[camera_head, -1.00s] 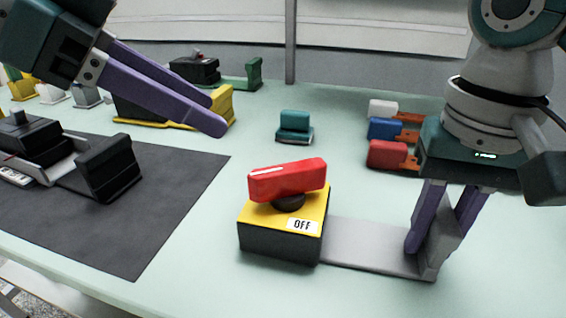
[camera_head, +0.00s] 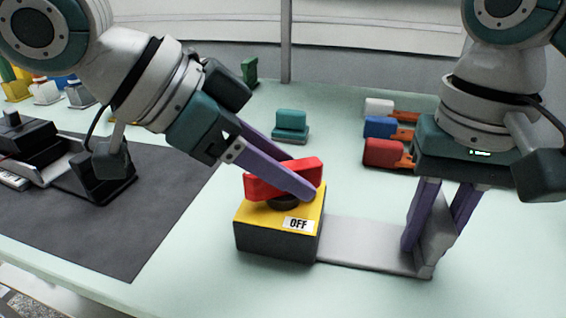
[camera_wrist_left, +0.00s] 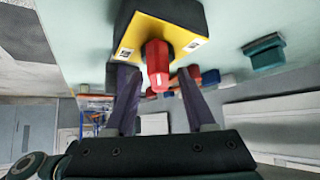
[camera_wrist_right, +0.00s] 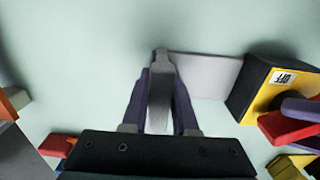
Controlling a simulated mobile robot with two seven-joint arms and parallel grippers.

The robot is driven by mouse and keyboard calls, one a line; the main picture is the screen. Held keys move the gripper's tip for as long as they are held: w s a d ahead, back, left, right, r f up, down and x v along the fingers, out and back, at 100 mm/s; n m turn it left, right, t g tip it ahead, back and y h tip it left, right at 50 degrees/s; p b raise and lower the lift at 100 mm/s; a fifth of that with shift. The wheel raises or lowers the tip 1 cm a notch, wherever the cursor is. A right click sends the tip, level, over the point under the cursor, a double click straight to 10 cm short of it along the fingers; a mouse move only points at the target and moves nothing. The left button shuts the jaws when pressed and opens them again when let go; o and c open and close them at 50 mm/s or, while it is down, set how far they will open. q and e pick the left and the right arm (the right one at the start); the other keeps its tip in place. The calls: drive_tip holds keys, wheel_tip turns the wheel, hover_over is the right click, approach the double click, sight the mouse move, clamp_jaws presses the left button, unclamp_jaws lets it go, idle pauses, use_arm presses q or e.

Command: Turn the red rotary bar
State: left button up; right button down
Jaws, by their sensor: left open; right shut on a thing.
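The red rotary bar (camera_head: 262,186) sits on a yellow-topped black box (camera_head: 278,238) with an OFF label. My left gripper (camera_head: 308,178) is open, its purple fingers on either side of the bar. The left wrist view shows the bar (camera_wrist_left: 157,66) between the two fingers, with a gap on both sides. My right gripper (camera_head: 432,228) is shut on the grey upright plate (camera_head: 436,246) at the end of the box's flat grey base (camera_head: 365,243). The right wrist view shows this plate (camera_wrist_right: 160,95) between the fingers.
A teal block (camera_head: 291,122) stands behind the box. White, blue and red blocks (camera_head: 384,152) with orange parts lie at the back right. A dark mat (camera_head: 150,220) with black devices (camera_head: 35,140) covers the left. The table in front of the base is clear.

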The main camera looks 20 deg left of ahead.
use_arm(q)
clamp_jaws()
idle(0.5)
